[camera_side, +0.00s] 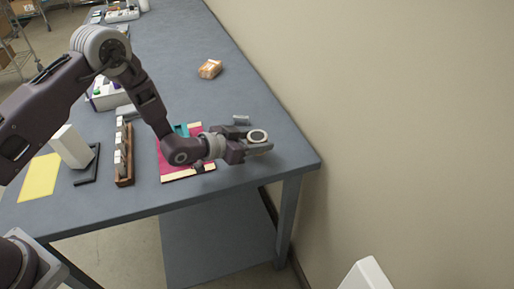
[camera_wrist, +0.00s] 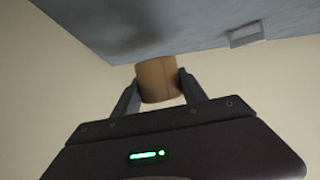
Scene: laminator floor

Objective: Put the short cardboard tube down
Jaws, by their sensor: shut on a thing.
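The short cardboard tube is a small brown cylinder (camera_wrist: 158,80) in the wrist view, held between the two fingers of my gripper (camera_wrist: 160,88). In the side view the tube's pale ring end (camera_side: 257,136) shows between the fingers of my gripper (camera_side: 258,143). The gripper is near the right end of the blue-grey table (camera_side: 215,102), by its front corner. In the wrist view the tube's far end overlaps the table surface; I cannot tell whether it touches.
A small grey block (camera_side: 241,120) lies just behind the gripper. A red and teal board (camera_side: 172,160) lies under my wrist. A wooden rack (camera_side: 124,168), a white block (camera_side: 70,146) and a yellow sheet (camera_side: 40,177) are to the left. An orange-brown packet (camera_side: 210,69) lies farther back.

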